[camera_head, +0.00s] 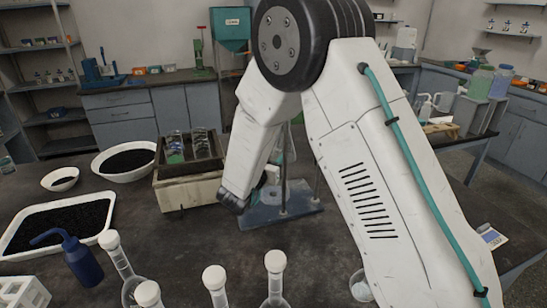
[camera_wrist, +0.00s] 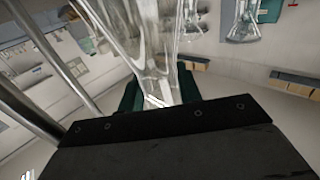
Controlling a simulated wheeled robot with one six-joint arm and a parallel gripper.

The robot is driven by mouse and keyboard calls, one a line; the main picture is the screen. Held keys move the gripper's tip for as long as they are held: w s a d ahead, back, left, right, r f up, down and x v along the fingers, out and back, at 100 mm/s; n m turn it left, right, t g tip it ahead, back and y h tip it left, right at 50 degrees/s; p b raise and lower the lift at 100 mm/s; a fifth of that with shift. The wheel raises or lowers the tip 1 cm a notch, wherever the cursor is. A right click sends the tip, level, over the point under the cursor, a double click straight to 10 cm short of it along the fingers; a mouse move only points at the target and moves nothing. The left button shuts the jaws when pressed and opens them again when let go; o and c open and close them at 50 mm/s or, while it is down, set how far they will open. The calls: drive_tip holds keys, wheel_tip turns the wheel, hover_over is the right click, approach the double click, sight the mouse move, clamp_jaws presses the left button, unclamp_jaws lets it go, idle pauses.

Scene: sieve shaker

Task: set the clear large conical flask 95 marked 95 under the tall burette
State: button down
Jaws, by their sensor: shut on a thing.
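My gripper (camera_wrist: 160,92) is shut on a clear glass vessel (camera_wrist: 150,45), which looks like the conical flask. Its teal fingers are on both sides of the glass. No 95 mark can be read. The wrist view is strongly tilted, and the far end of the glass runs out of the picture. In the head view my arm hides the fingers and the held glass. A blue-grey stand base (camera_head: 282,208) with upright metal rods is on the bench behind my arm. The burette itself cannot be made out. Metal rods (camera_wrist: 42,62) pass close on the left in the wrist view.
A wooden box (camera_head: 185,190) of glassware stands left of the stand base. A black-filled tray (camera_head: 58,228), a blue wash bottle (camera_head: 82,262) and several white-stoppered flasks (camera_head: 215,280) occupy the left and front. Other clear flasks (camera_wrist: 243,20) show in the wrist view.

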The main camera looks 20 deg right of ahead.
drive_tip(key=c, duration=1)
unclamp_jaws()
drive_tip(key=shift+o, duration=0.2)
drive_tip(key=shift+r, duration=0.1)
drive_tip(key=v, duration=1.2)
wheel_tip(320, 180, up, 10)
drive_tip(key=w+a+n+y, duration=0.15)
drive_tip(key=n+y, duration=0.25)
drive_tip(key=y, duration=0.9)
drive_tip(key=s+d+n+g, duration=0.1)
drive_tip(key=s+d+g, duration=0.3)
drive_tip(key=s, duration=0.8)
drive_tip(key=s+d+r+n+g, duration=0.1)
drive_tip(key=s+d+n+g, duration=0.1)
drive_tip(key=s, duration=1)
drive_tip(key=s+d+r+n+g, duration=0.1)
drive_tip(key=s+d+g, duration=0.4)
drive_tip(key=s, duration=0.7)
drive_tip(key=shift+d+r+n+g, duration=0.15)
drive_tip(key=shift+d+n+g, duration=0.25)
drive_tip(key=shift+d, duration=0.55)
